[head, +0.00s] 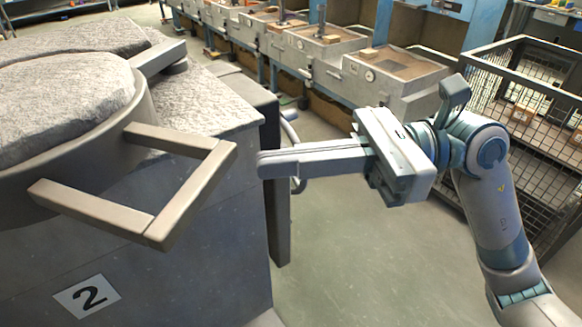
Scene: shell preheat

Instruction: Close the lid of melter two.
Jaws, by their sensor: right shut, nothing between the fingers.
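Melter two (190,265) fills the left of the head view, with a white label (87,297) reading 2 on its front. Its round lid (125,160), a thick metal rim around a rough grey slab, is at the upper left. A square-cornered handle (196,190) sticks out from the rim to the right. The lid looks level over the melter's top, but I cannot tell whether it is fully seated. My right gripper (262,164) is shut and empty, fingers pointing left, just right of the handle and apart from it. My left gripper is not in view.
A wire mesh cage (535,110) with boxes inside stands at the right, behind my right arm. A row of grey bench units (385,85) runs along the back. The floor (365,265) between the melter and my right arm is clear.

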